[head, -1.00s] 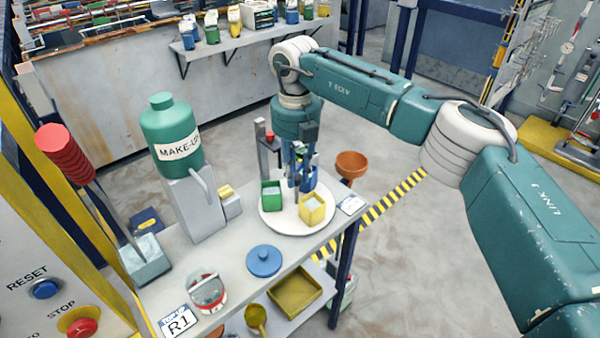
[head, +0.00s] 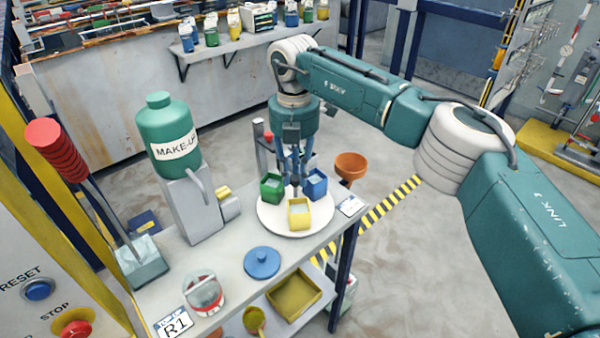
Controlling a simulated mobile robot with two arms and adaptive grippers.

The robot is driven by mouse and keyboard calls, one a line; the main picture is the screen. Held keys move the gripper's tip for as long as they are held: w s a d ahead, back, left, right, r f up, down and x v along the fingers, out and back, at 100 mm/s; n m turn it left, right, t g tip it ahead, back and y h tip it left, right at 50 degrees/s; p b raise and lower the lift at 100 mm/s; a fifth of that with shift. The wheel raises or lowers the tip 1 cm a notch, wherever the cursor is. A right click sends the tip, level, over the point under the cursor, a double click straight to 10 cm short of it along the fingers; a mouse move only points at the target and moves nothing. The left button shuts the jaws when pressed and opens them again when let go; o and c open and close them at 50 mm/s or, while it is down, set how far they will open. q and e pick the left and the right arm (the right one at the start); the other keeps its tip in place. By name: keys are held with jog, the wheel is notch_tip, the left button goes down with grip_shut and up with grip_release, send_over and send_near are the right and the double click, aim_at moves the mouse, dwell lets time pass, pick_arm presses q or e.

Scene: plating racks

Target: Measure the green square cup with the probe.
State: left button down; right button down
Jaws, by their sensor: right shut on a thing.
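The green square cup (head: 271,188) stands at the left of a round white plate (head: 268,220) on the grey table. A yellow square cup (head: 299,213) stands at the plate's front and a blue square cup (head: 316,184) at its right. My right gripper (head: 295,172) points down above the back of the plate, between the green and blue cups. It is shut on a slim dark thing, likely the probe (head: 294,185); its tip is hard to make out. Whether it touches anything cannot be told. My left gripper is not in view.
A grey post (head: 261,148) stands behind the plate. A green make-up bottle (head: 168,135) on a grey stand is at the left. A blue lid (head: 262,262) and a red-and-clear jar (head: 204,294) are in front. An orange bowl (head: 351,166) is behind right.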

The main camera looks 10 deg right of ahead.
jog(key=shift+w+d+r+m, duration=0.1)
jog(key=shift+w+m, duration=0.05)
jog(key=shift+m, duration=0.35)
jog(key=shift+w+r+m, duration=0.1)
jog(key=shift+m, duration=0.4)
jog(key=shift+m+b, duration=0.55)
jog(key=shift+m, duration=1.15)
jog(key=c, duration=1.5)
grip_release()
jog(key=shift+s+d+f, duration=0.1)
jog(key=shift+s, duration=0.05)
